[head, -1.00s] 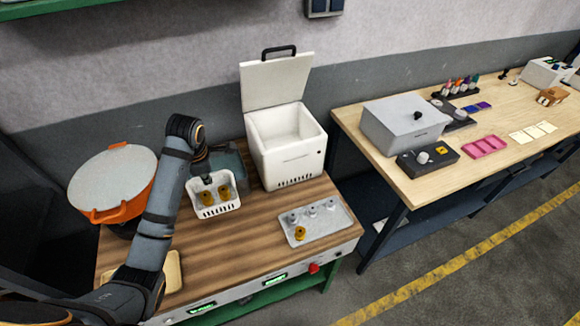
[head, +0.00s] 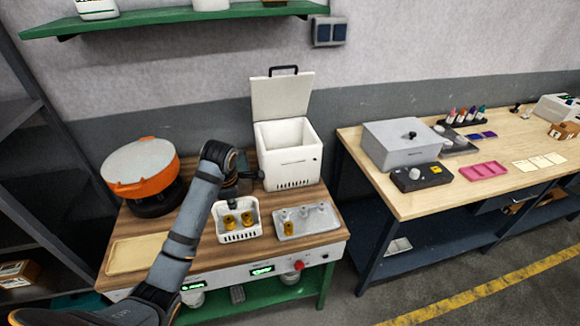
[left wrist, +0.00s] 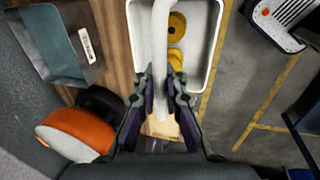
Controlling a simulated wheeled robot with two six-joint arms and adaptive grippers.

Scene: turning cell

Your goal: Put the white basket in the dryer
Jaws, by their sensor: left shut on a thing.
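The white basket (head: 240,237) is a slotted white tub with brass-coloured parts in it, at the front middle of the wooden bench in the head view. In the left wrist view its rim (left wrist: 213,60) and pale handle (left wrist: 160,50) show. My left gripper (left wrist: 163,95) is shut on the handle. In the head view my arm partly hides the gripper. I cannot tell if the basket touches the bench. The dryer (head: 288,170) is a white box behind and right of the basket, its lid (head: 282,97) raised. My right gripper is in neither view now.
A metal tray (head: 318,228) with several small parts lies right of the basket. An orange pot (head: 140,185) stands at the left, a tan board (head: 135,256) in front of it. A second table (head: 440,200) stands right, past a gap. A green shelf (head: 170,17) hangs above.

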